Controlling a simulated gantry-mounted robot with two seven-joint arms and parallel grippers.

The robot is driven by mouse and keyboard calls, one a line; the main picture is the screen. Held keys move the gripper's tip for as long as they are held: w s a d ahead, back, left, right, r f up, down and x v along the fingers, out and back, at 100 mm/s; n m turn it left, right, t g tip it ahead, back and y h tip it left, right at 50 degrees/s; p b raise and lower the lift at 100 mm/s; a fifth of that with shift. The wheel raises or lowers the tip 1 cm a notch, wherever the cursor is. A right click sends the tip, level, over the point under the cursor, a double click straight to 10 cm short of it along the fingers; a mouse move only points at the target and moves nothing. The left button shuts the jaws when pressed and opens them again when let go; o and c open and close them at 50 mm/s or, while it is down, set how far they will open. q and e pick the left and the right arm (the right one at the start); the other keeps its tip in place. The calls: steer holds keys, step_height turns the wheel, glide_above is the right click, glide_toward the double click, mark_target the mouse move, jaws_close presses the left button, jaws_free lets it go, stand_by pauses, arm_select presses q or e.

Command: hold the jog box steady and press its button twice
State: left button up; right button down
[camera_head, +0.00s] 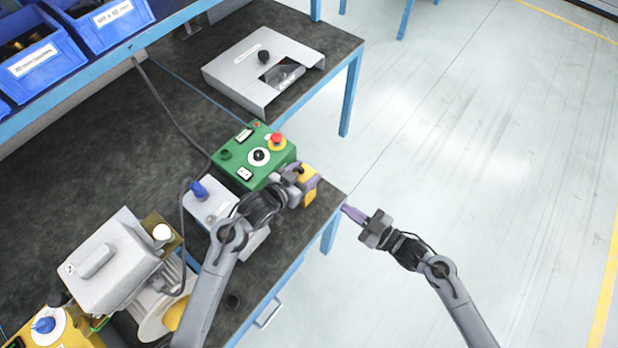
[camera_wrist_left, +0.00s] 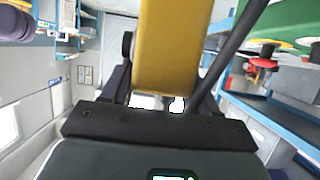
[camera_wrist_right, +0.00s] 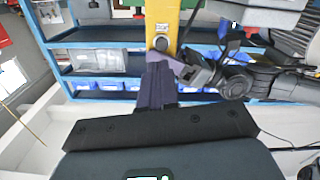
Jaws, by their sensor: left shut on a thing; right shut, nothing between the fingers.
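The yellow jog box (camera_head: 309,192) is at the bench's right edge, in front of the green control box. My left gripper (camera_head: 292,181) is shut on it. In the left wrist view the jog box (camera_wrist_left: 165,50) stands upright between the fingers. My right gripper (camera_head: 352,213) is shut and empty, to the lower right of the jog box and beyond the bench edge. In the right wrist view the closed fingertips (camera_wrist_right: 157,68) are just below a dark round button (camera_wrist_right: 161,44) on the jog box (camera_wrist_right: 165,18). Whether they touch it I cannot tell.
The green control box (camera_head: 247,167), with a red mushroom knob (camera_head: 276,140), stands behind the jog box. A grey box with a blue knob (camera_head: 199,190) is to its left. A grey metal cover (camera_head: 238,70) lies at the back. The floor on the right is clear.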

steer(key=w+d+r+t+h, duration=0.1)
steer(key=w+d+t+h, duration=0.2)
steer(key=w+h, duration=0.25)
steer(key=s+a+m+h, duration=0.2)
steer(key=s+m+h, duration=0.3)
steer(key=s+h, duration=0.1)
steer(key=shift+s+a+f, duration=0.25)
steer(key=shift+s+a, duration=0.15)
steer(key=shift+s, duration=0.25)
steer(key=w+a, duration=0.5)
steer(key=a, duration=0.1)
steer(key=shift+w+a, duration=0.35)
steer(key=shift+w+a, duration=0.55)
steer(key=shift+a, duration=0.05)
stand_by(2.7)
steer(key=shift+s+d, duration=0.55)
steer(key=shift+d, duration=0.05)
